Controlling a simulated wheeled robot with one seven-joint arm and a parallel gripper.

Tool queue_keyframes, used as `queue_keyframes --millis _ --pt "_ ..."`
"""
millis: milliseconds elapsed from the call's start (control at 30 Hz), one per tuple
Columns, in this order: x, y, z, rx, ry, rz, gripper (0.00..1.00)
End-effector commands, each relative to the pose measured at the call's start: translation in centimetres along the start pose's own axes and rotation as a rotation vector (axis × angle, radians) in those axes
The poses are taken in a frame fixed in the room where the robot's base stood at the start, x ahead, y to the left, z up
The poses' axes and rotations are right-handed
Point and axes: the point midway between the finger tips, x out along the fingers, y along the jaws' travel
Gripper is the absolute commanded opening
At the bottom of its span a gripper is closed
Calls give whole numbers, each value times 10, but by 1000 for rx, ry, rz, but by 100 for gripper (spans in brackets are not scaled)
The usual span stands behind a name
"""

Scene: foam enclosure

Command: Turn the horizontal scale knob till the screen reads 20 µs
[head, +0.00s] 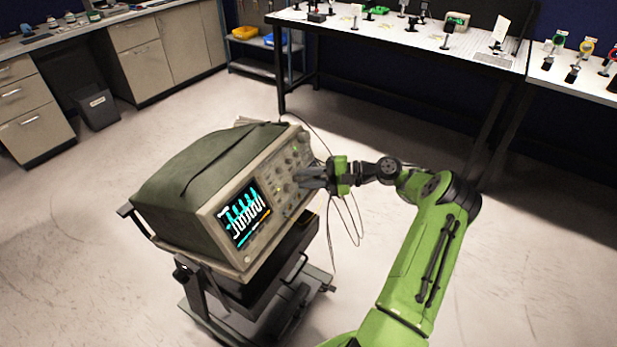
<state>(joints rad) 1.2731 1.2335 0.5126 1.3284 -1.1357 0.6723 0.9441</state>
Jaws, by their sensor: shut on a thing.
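The oscilloscope (215,185) stands on a wheeled cart, its front panel facing right and towards me. Its lit screen (244,214) shows a cyan trace and a white trace with small coloured text; the reading is too small to make out. Several knobs and small lit buttons sit on the panel (272,186) beside the screen. My gripper (303,181) is at the panel, its fingers closed on a knob there. The fingers hide that knob, so its markings and angle cannot be seen.
The cart (268,302) has a lower shelf and wheels. Loose cables (345,222) hang beside the panel, below my gripper. A long bench (400,32) with optical parts is at the back, cabinets (160,55) and a bin (97,107) at back left. The floor around the cart is clear.

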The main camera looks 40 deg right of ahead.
Motion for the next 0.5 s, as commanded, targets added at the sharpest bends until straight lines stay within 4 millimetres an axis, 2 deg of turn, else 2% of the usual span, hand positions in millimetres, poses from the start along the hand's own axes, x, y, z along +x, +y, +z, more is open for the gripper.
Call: queue_keyframes --millis 400,433,500 --pt "0 0 0 -6 1 3 0" --pt "0 0 0 -6 1 3 25" --pt "0 0 0 -6 1 3 34"
